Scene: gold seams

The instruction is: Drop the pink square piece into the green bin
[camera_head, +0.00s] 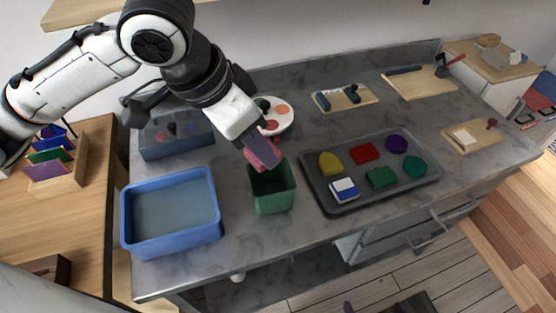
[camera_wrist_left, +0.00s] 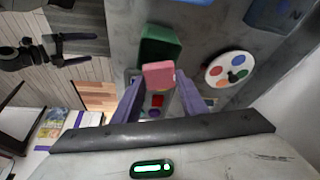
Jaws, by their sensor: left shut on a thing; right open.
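The pink square piece (camera_head: 264,158) is held between the purple fingers of my left gripper (camera_head: 263,152). In the left wrist view the pink piece (camera_wrist_left: 158,75) shows at the fingertips, in front of the green bin (camera_wrist_left: 160,45). In the head view the green bin (camera_head: 272,190) stands upright on the grey counter, and the piece appears over its back rim. The bin's floor is hidden. My right gripper (camera_wrist_left: 88,48) shows at the left of the left wrist view, dark, open and apart from the bin.
A blue tub (camera_head: 171,240) stands left of the bin. A dark tray (camera_head: 340,205) with several coloured pieces lies right of it. A white round palette (camera_head: 282,118) lies behind the bin. A blue-grey box (camera_head: 172,150) stands at the back left. Bare counter lies in front of the bin.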

